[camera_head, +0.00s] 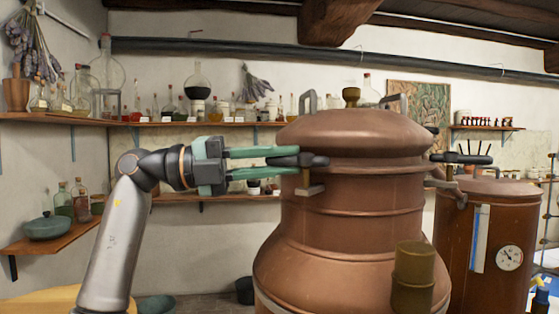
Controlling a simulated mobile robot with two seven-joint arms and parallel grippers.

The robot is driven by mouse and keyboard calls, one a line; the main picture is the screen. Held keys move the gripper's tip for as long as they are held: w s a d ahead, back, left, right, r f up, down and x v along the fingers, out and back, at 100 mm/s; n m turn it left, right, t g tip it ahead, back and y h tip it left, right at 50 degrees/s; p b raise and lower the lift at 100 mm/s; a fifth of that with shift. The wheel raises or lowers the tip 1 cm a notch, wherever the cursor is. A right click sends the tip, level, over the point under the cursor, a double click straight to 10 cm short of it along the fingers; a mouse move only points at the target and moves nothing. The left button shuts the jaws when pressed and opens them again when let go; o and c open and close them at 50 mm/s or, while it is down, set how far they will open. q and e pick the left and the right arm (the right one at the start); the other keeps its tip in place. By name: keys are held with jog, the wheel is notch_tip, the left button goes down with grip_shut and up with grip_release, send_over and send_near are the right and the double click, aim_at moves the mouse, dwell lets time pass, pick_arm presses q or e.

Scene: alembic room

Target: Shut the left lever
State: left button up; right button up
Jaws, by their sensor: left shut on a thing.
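The copper still (345,215) stands right of centre, with a domed lid (355,130) on top. The left lever (316,160) is a dark horizontal handle at the still's upper left side, with a metal bracket (309,190) below it. My left gripper (295,160) comes in from the left. Its two green fingers, one above the other, are shut on the left lever, partly covering it. A similar dark right lever (465,158) sticks out at the still's right side. My right gripper is not in view.
A second copper vessel (490,235) with a round gauge (509,258) stands at the right. A brass cylinder (413,275) is at the still's front. Shelves (170,123) with glass bottles line the back wall. A green pot (48,226) sits on the lower left shelf.

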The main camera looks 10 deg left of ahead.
pick_arm(q)
grip_shut()
